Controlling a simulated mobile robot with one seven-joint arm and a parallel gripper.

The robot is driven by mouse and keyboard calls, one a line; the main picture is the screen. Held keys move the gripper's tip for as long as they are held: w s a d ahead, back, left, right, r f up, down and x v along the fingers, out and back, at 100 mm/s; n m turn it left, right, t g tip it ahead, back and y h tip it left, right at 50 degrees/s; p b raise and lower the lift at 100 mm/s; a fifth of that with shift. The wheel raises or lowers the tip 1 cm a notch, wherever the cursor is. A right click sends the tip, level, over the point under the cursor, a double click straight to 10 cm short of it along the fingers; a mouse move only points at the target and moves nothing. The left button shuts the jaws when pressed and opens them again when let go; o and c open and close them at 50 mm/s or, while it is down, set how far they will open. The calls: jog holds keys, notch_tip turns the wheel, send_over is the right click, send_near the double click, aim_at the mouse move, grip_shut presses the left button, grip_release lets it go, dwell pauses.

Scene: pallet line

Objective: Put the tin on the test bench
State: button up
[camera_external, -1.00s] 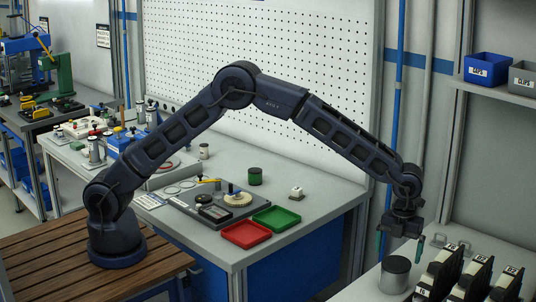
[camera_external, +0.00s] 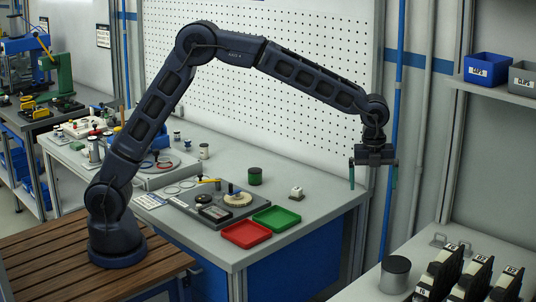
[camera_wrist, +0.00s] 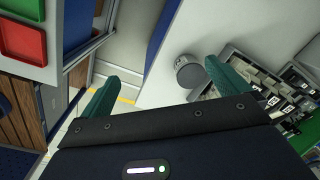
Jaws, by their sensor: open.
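A grey cylindrical tin with a dark lid (camera_external: 395,275) stands upright on the light worktop at the lower right. It also shows in the wrist view, between the fingers and nearer the right one (camera_wrist: 190,72). My gripper (camera_external: 372,182) is open and empty. It hangs in the air with its fingers pointing down, higher than the tin and to its left. A dark green tin (camera_external: 255,176) stands on the middle bench (camera_external: 318,192), in front of the pegboard. I see no label that says which bench is the test bench.
A red tray (camera_external: 246,234) and a green tray (camera_external: 276,219) lie at the middle bench's front edge. Several black-and-white modules (camera_external: 480,277) stand right of the grey tin. A blue bin (camera_external: 489,69) and a grey bin (camera_external: 522,78) sit on a shelf above. A gap separates the two worktops.

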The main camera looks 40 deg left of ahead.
jog(key=s+a+r+n+t, duration=0.15)
jog(key=a+r+n, duration=0.3)
jog(key=a, duration=0.75)
jog(key=s+a+r+n, duration=0.2)
jog(key=a+r+n, duration=0.3)
jog(key=a, duration=0.7)
jog(key=s+a+r+n+t, duration=0.1)
jog(key=a+r+n, duration=0.4)
jog(key=a, duration=0.6)
jog(key=s+a+n, duration=0.7)
jog(key=s+a, duration=0.5)
jog(key=a, duration=0.3)
jog(key=s+a+f+n+t, duration=0.1)
jog(key=s+a+f+n, duration=0.3)
jog(key=s+a+n, duration=0.3)
jog(key=s+a, duration=0.1)
jog(key=s, duration=0.4)
jog(key=shift+a, duration=0.2)
